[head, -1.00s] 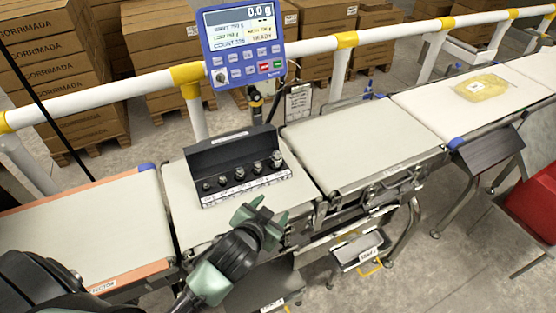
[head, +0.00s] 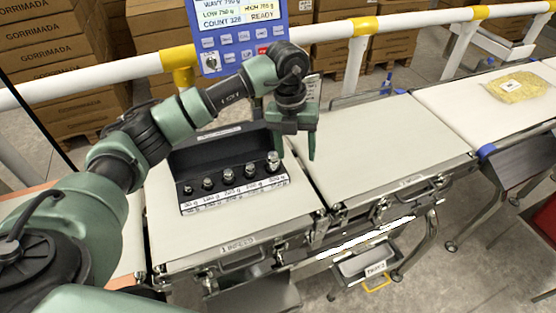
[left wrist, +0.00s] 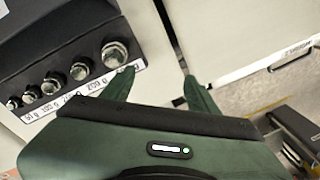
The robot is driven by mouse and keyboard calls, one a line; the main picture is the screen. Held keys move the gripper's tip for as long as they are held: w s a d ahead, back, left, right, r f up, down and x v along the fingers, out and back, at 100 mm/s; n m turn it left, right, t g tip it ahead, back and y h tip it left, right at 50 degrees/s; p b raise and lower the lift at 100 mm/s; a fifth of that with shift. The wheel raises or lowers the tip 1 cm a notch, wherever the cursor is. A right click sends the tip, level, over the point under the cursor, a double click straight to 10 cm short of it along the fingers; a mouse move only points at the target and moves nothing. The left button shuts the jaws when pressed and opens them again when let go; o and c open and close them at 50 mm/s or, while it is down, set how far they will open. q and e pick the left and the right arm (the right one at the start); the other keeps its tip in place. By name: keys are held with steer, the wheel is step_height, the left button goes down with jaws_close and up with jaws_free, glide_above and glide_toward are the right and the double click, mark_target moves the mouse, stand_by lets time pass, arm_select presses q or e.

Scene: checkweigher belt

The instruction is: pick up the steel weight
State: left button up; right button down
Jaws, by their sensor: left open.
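Several steel weights stand in a row in an open black case, growing larger to the right. The largest steel weight (head: 273,162) is at the right end; it also shows in the left wrist view (left wrist: 114,54). The black case (head: 222,150) has a white label strip along its front and sits on the infeed belt. My left gripper (head: 294,150) is open and empty, above and beside the right end of the case. In the left wrist view its fingertips (left wrist: 158,76) point toward the gap between the belts, right of the largest weight. My right gripper is not in view.
The infeed belt (head: 235,232) is clear in front of the case. The middle belt (head: 380,140) is empty. A blue display (head: 238,38) stands behind the case, before a white and yellow rail (head: 338,32). A yellow bag (head: 518,87) lies on the far right belt.

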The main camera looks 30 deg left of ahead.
mark_target(273, 155)
arm_select(q)
steer(key=a, duration=0.1)
steer(key=a+r+y, duration=0.1)
steer(key=a, duration=0.1)
steer(key=a+n+y, duration=0.1)
steer(key=a, duration=0.1)
steer(key=shift+w+a+r, duration=0.25)
steer(key=shift+s+a+f+y, duration=0.15)
steer(key=shift+a+f+y, duration=0.05)
steer(key=shift+a+y, duration=0.1)
steer(key=f+p, duration=0.1)
steer(key=f, duration=0.3)
steer(key=f+p, duration=0.1)
steer(key=f, duration=0.1)
steer(key=shift+s+a+f+p, duration=0.1)
steer(key=shift+s+f+p, duration=0.05)
steer(key=shift+s+p, duration=0.2)
steer(key=shift+f, duration=0.3)
steer(key=shift+r, duration=0.1)
jaws_close()
